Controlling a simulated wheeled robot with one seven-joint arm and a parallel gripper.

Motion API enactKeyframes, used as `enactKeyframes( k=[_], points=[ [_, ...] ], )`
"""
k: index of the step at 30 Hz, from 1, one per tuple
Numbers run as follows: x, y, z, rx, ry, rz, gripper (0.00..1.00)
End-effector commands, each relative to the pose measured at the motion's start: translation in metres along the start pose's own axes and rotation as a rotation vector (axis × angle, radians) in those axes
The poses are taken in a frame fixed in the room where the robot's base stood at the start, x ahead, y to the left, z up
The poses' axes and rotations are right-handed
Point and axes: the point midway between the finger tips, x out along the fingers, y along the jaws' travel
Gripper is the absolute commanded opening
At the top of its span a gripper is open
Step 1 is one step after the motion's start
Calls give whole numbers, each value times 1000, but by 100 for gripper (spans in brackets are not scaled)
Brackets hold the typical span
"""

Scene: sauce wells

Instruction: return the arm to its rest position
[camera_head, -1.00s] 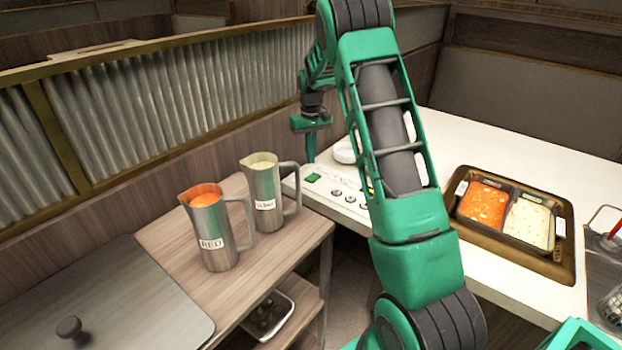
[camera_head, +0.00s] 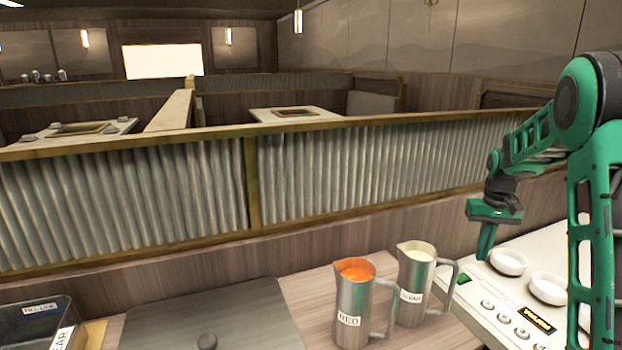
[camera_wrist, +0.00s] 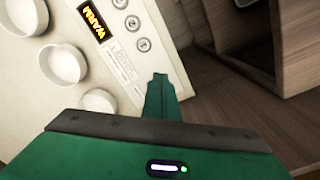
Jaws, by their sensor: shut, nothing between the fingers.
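My green arm stands at the right of the head view, bent at the elbow. My gripper (camera_head: 486,243) hangs from it with its fingers pointing down, above the left end of the white table. In the wrist view my gripper (camera_wrist: 160,90) shows its fingers together with nothing between them. Its fingertips appear over the edge of the white control panel (camera_wrist: 120,60). It touches none of the pitchers or bowls that I can see.
A RED pitcher (camera_head: 352,300) with orange liquid and a CLEAR pitcher (camera_head: 414,275) with pale liquid stand on the wooden cart, left of my gripper. White bowls (camera_head: 508,262) sit on the table to its right. A corrugated partition (camera_head: 370,165) runs behind.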

Motion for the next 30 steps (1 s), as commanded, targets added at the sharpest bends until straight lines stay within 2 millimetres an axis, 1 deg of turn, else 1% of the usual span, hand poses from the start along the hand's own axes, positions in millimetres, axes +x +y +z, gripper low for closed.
enactKeyframes(
  k=[1, 5, 6, 11, 15, 17, 19, 21, 23, 24, 27, 30],
  points=[
    [-14, 3, 19, 17, 4, -1, 0],
    [-38, 10, 64, 62, 5, 0, 0],
    [-44, 12, 79, 74, 5, -1, 0],
    [-64, 18, 139, 125, 5, -2, 0],
    [-74, 21, 194, 165, 3, -4, 0],
    [-77, 22, 218, 182, 2, -5, 0],
    [-78, 24, 245, 201, 1, -6, 0],
    [-77, 24, 273, 218, -1, -8, 0],
    [-75, 24, 296, 233, -2, -9, 0],
    [-74, 24, 312, 243, -4, -10, 0],
    [-67, 24, 347, 264, -7, -12, 0],
    [-60, 24, 374, 280, -10, -13, 0]
  ],
)
